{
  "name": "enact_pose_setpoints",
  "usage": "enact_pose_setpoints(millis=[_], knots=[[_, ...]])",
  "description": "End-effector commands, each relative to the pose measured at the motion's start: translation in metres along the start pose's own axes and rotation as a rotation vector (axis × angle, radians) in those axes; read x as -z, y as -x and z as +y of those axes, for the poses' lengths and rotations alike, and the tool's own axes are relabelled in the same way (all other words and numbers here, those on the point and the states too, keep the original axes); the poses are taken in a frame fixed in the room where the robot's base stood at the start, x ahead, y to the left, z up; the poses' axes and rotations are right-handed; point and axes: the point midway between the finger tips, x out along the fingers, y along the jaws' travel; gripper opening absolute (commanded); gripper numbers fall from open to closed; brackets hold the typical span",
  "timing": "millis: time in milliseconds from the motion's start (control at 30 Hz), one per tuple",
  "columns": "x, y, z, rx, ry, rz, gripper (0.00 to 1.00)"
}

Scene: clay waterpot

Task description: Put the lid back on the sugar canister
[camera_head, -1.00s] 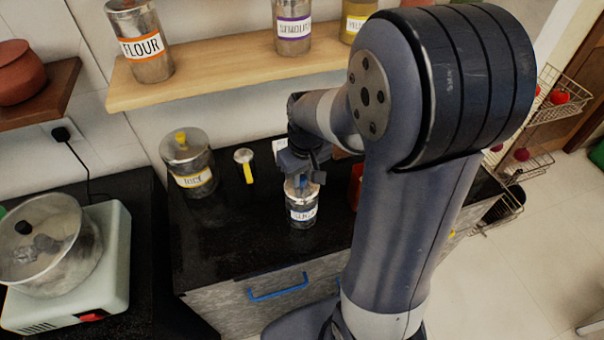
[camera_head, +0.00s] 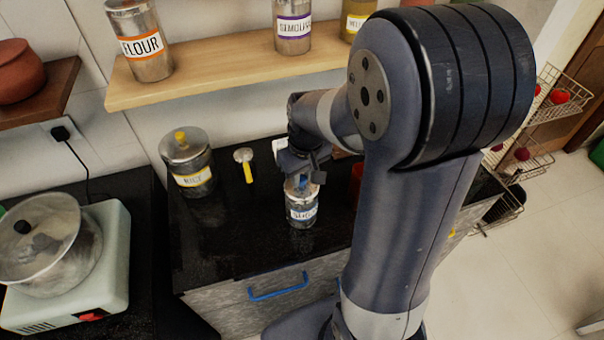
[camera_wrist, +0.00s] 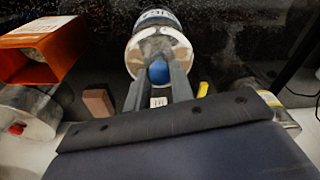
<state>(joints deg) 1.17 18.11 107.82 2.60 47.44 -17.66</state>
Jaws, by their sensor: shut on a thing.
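The sugar canister (camera_head: 301,212) stands upright on the black counter, a clear jar with a blue-edged label. It also shows in the wrist view (camera_wrist: 157,22), beyond the fingers. My gripper (camera_head: 303,182) is directly above its mouth, fingers pointing down. In the wrist view my gripper (camera_wrist: 159,80) is shut on the blue knob of the lid (camera_wrist: 159,71). The pale lid disc lies at the canister's top. I cannot tell whether it is fully seated or slightly above the rim.
An orange open box (camera_wrist: 38,52) and a brown block (camera_wrist: 98,102) are near in the wrist view. A shelf (camera_head: 215,80) with jars is above.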

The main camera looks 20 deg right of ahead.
Motion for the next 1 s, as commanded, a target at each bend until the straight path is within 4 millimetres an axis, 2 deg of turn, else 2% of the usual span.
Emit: enact_pose_setpoints(millis=[333, 367, 400, 633, 800, 1000], knots=[[-0.0001, -0.0003, 0.0, 0.0, 0.0, 0.0, 0.0], [-0.0001, -0.0003, 0.0, 0.0, 0.0, 0.0, 0.25], [-0.0001, -0.0003, 0.0, 0.0, 0.0, 0.0, 0.28], [-0.0001, -0.0003, 0.0, 0.0, 0.0, 0.0, 0.47], [-0.0001, -0.0003, 0.0, 0.0, 0.0, 0.0, 0.48], [-0.0001, -0.0004, 0.0, 0.0, 0.0, 0.0, 0.64]])
